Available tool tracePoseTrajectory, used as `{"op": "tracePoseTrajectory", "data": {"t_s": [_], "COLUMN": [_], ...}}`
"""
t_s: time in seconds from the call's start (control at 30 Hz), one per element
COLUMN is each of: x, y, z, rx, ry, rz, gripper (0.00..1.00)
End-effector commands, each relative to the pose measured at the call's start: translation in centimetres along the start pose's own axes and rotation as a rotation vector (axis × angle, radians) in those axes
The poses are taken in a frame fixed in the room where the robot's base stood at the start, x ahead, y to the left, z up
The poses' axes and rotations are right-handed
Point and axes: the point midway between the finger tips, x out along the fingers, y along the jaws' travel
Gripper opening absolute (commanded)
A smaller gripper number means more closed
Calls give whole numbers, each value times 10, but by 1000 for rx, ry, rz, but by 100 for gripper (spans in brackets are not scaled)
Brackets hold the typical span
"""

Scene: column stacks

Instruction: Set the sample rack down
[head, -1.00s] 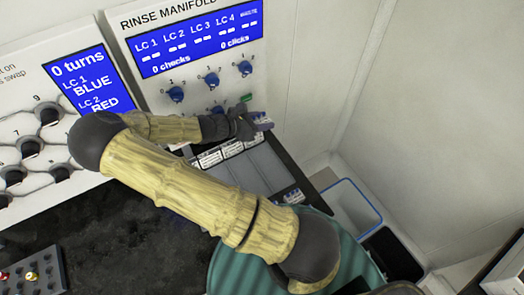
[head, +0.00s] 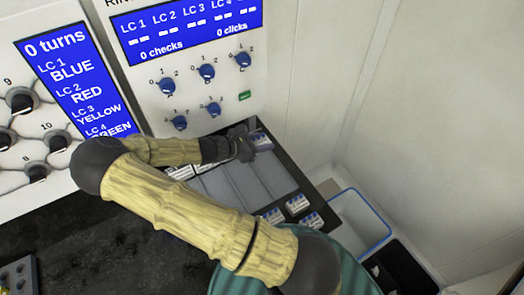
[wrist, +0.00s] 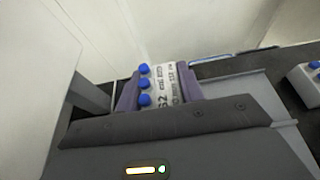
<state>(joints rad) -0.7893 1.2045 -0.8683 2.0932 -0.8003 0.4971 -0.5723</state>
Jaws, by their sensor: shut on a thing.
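The sample rack (head: 261,141) is a small white labelled block with blue caps, at the far right end of the grey laned tray (head: 249,183) in the head view. My gripper (head: 247,147) is shut on it. In the wrist view the rack (wrist: 168,88) shows blue caps and a printed label, with purple pieces on both sides. Its underside is hidden, so I cannot tell whether it touches the tray.
Other white racks stand at the tray's near end (head: 297,204) and left side (head: 180,172). The rinse manifold panel (head: 190,60) rises behind the tray. A blue-rimmed bin (head: 362,222) sits to the right, near the wall. The tray's middle lanes are bare.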

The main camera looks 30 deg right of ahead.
Motion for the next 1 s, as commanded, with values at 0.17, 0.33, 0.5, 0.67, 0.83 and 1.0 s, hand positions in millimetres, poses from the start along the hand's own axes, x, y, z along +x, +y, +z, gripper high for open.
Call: {"op": "tracePoseTrajectory", "data": {"t_s": [0.17, 0.33, 0.5, 0.67, 0.83, 1.0], "x": [2, 9, 15, 15, 14, 16], "y": [0, 0, 0, 0, 0, 0], "z": [-4, -23, -36, -36, -36, -40], "rx": [0, -1, 0, 0, 0, -1], "ry": [0, -1, -1, -1, -1, -1], "rz": [0, 0, 0, 0, 0, 0], "gripper": [15, 15, 15, 15, 15, 15]}}
